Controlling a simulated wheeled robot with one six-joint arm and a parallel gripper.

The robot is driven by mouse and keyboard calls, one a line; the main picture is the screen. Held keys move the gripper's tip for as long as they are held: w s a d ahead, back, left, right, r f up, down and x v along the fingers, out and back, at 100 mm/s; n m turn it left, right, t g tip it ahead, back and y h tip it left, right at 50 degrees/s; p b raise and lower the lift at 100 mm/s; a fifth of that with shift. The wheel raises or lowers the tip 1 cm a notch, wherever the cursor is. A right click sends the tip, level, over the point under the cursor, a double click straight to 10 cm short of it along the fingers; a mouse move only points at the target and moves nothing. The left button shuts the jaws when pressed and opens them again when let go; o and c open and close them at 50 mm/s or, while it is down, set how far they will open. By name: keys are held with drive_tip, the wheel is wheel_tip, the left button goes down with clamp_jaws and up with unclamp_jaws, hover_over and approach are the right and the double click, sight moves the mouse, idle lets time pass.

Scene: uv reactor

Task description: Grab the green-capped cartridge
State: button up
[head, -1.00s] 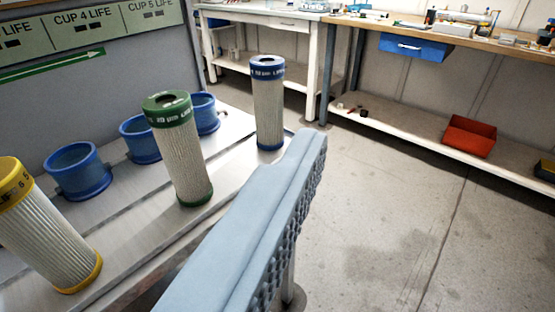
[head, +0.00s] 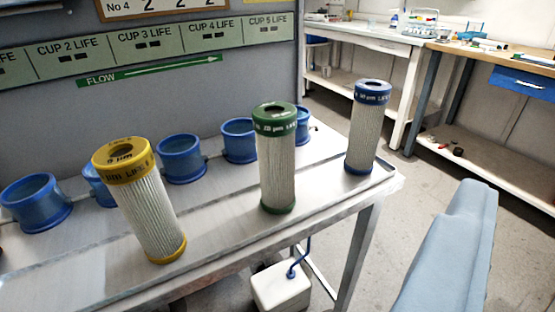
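The other finger is not visible, so the opening cannot be judged. Nothing is seen held.
A yellow-capped cartridge (head: 145,205) stands left and a blue-capped one (head: 368,130) right on the bench (head: 225,240). Several blue cups (head: 182,158) line the back below a panel (head: 200,75). A white box (head: 281,288) sits underneath. Floor at right is open.

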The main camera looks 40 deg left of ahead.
drive_tip(key=shift+o, duration=0.4)
wheel_tip(320, 180, up, 4)
drive_tip(key=n+g, duration=0.1)
drive_tip(key=g, duration=1.6)
hover_over(273, 111)
wheel_tip(273, 111, down, 12)
drive_tip(key=shift+r, duration=0.2)
drive_tip(key=shift+w+a+f, duration=0.1)
drive_tip(key=shift+w+f, duration=0.05)
drive_tip(key=shift+f, duration=1.25)
drive_tip(key=shift+w+f, duration=0.1)
drive_tip(key=shift+f, duration=1.25)
drive_tip(key=c, duration=1.1)
